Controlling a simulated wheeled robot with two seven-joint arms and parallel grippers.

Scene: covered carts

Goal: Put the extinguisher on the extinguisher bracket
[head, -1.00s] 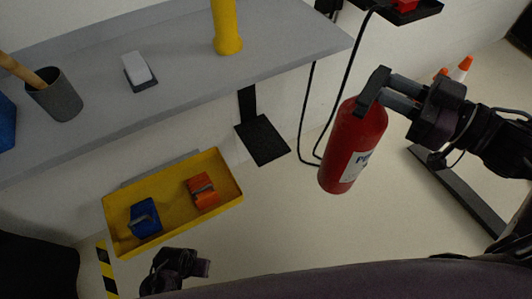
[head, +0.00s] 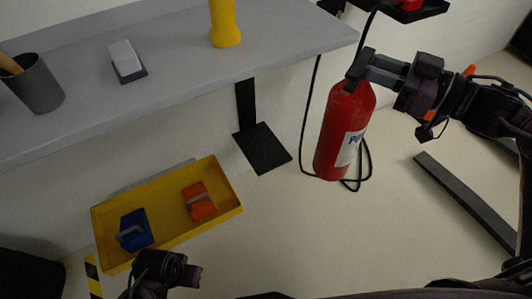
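The red extinguisher (head: 338,125) with a white label hangs nearly upright, slightly tilted, from my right gripper (head: 366,68). The gripper is closed around its black top handle. The black bracket (head: 262,147), an upright back plate with a flat foot plate, is on the wall below the grey shelf. The extinguisher is to the right of the bracket and apart from it. My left gripper (head: 192,274) is low at the bottom of the view, below the yellow tray, and its fingers are too unclear to judge.
A yellow tray (head: 228,207) holds a blue item (head: 135,230) and an orange item (head: 199,203). The grey shelf (head: 180,88) carries a yellow bottle (head: 224,25), an eraser-like block (head: 126,60) and a cup (head: 36,84). A black cable (head: 304,125) hangs behind the extinguisher. Floor below the bracket is clear.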

